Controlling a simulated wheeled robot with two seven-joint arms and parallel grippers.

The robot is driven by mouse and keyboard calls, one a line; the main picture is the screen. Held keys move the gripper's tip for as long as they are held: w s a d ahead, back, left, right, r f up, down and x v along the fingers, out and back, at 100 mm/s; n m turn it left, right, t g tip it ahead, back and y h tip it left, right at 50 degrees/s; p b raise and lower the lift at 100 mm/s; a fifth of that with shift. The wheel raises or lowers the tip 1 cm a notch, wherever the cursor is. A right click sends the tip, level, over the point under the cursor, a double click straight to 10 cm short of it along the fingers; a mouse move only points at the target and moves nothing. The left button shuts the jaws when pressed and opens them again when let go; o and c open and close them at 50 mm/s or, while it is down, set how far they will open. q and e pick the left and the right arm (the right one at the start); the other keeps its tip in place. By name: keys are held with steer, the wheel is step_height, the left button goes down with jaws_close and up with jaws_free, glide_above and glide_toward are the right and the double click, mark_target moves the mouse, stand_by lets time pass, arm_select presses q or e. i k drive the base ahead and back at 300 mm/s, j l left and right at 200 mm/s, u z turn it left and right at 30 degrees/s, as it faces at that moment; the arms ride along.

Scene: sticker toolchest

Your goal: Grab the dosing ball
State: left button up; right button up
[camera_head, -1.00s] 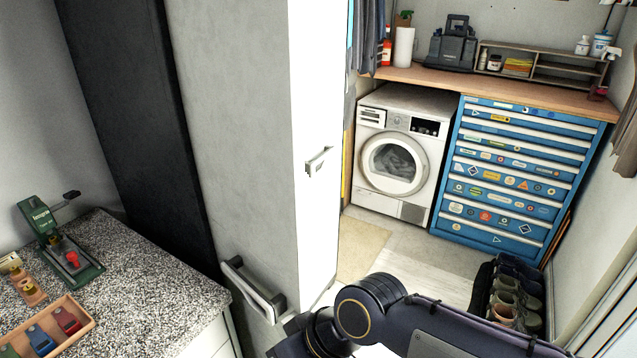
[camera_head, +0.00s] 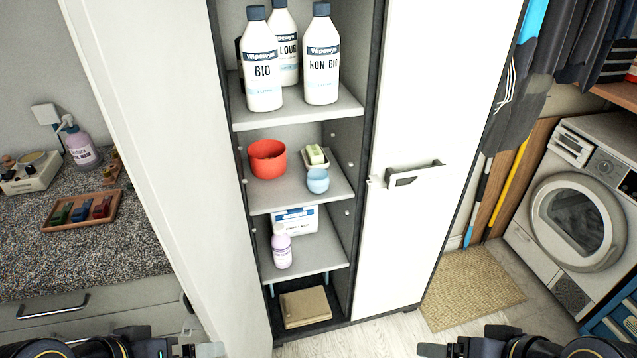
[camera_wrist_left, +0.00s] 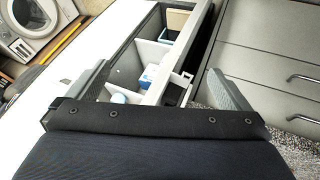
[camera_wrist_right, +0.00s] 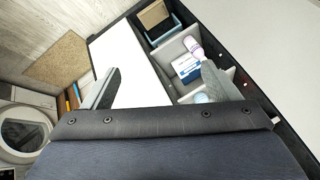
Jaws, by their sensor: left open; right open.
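A small light blue round cup that looks like the dosing ball (camera_head: 318,181) stands on the middle shelf (camera_head: 285,198) of an open tall cupboard. It is right of a red bowl (camera_head: 267,158) and just in front of a small dish with a green and cream block (camera_head: 316,156). My left gripper (camera_head: 195,350) is low at the left in the head view, well below and apart from the ball; its fingers are spread and empty in the left wrist view (camera_wrist_left: 160,88). My right gripper (camera_head: 440,350) is low at the right, also open and empty in the right wrist view (camera_wrist_right: 160,85).
White detergent bottles (camera_head: 263,75) stand on the shelf above. A box (camera_head: 295,220) and a lilac bottle (camera_head: 281,247) are on the shelf below. The open left door (camera_head: 150,130) and right door (camera_head: 425,100) flank the cupboard. A speckled counter (camera_head: 110,240) is at the left.

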mark_target(318, 182)
steer(key=u, duration=0.55)
steer(key=i+l+u, duration=0.15)
steer(key=l+u, duration=0.2)
steer(key=i+l+u, duration=0.1)
steer(key=l+u, duration=0.55)
steer(key=l, duration=0.15)
